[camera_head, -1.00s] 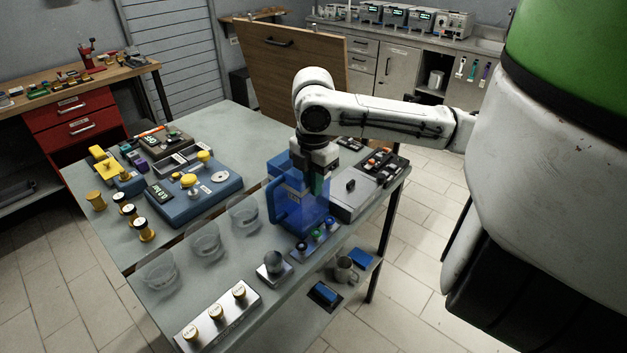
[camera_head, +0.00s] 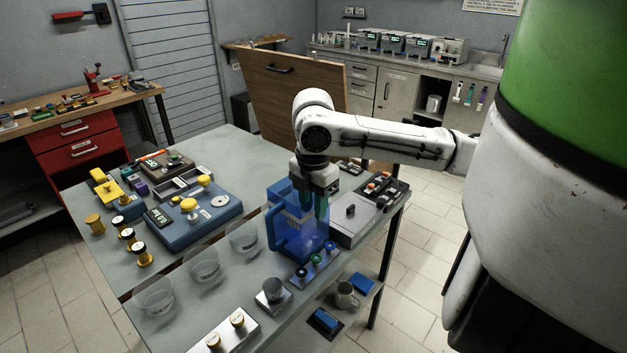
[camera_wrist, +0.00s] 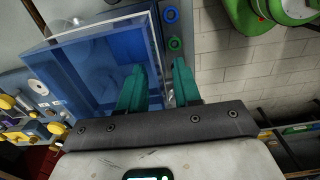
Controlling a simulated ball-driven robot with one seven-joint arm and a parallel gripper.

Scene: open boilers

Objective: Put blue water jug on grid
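The blue water jug (camera_head: 288,238) stands upright on the grey table, see-through, with its handle on the left side. My gripper (camera_head: 320,210) points down at the jug's right side. In the wrist view the jug (camera_wrist: 60,62) fills the upper left. The two teal fingertips of my gripper (camera_wrist: 156,78) are apart there, with the jug's right edge between them. The left finger overlaps the jug and the right one is beside it. I cannot tell whether they touch it. I cannot make out a grid.
Clear beakers (camera_head: 154,295) stand left of the jug, and a knobbed panel (camera_head: 314,262) is just in front. A grey box (camera_head: 352,222) is close on the right. A blue scale device (camera_head: 200,215) lies behind left. A lower shelf holds a metal mug (camera_head: 346,296).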

